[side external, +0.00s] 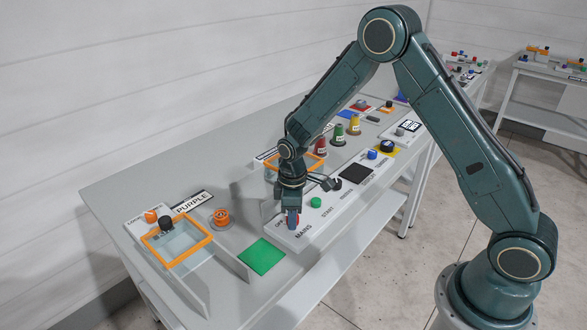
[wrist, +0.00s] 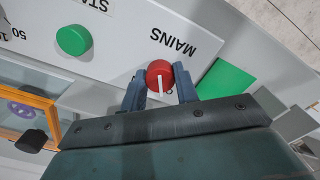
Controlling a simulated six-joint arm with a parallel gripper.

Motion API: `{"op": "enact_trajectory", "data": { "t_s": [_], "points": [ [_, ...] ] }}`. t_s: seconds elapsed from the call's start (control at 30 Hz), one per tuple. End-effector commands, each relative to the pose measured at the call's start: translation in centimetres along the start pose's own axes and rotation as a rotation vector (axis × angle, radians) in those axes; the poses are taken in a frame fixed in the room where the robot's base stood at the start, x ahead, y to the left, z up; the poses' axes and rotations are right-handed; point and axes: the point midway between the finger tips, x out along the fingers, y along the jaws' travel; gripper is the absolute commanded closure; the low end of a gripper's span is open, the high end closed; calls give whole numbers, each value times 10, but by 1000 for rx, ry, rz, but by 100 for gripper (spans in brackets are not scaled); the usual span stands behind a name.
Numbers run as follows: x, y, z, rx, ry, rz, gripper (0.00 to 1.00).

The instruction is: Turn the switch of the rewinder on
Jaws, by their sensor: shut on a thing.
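The red round knob (wrist: 158,70) sits on the white control panel beside the word MAINS. A white pointer line on its face runs toward the bottom of the wrist view. My gripper (wrist: 160,88) is shut on this knob, with one blue-grey finger on each side. In the side external view my gripper (side external: 292,221) points down at the near left end of the panel (side external: 327,228) and hides most of the knob. An OFF label shows beside it. I cannot tell from the labels in view which machine is the rewinder.
A green button (side external: 315,202) near START stands right of my gripper. A green square (side external: 262,256) lies on the table to the left. An orange-framed box (side external: 206,241), an orange spool (side external: 221,217) and a PURPLE sign (side external: 190,197) are further left. Coloured thread cones (side external: 338,135) stand behind.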

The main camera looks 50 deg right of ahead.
Motion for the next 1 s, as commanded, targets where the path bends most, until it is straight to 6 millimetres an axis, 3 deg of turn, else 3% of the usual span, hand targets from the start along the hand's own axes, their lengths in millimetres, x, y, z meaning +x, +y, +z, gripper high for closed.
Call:
{"op": "enact_trajectory", "data": {
  "t_s": [0.37,1.0],
  "points": [
    [0,0,0,166,0,0,93],
    [-1,0,0,742,0,0,93]
  ]
}}
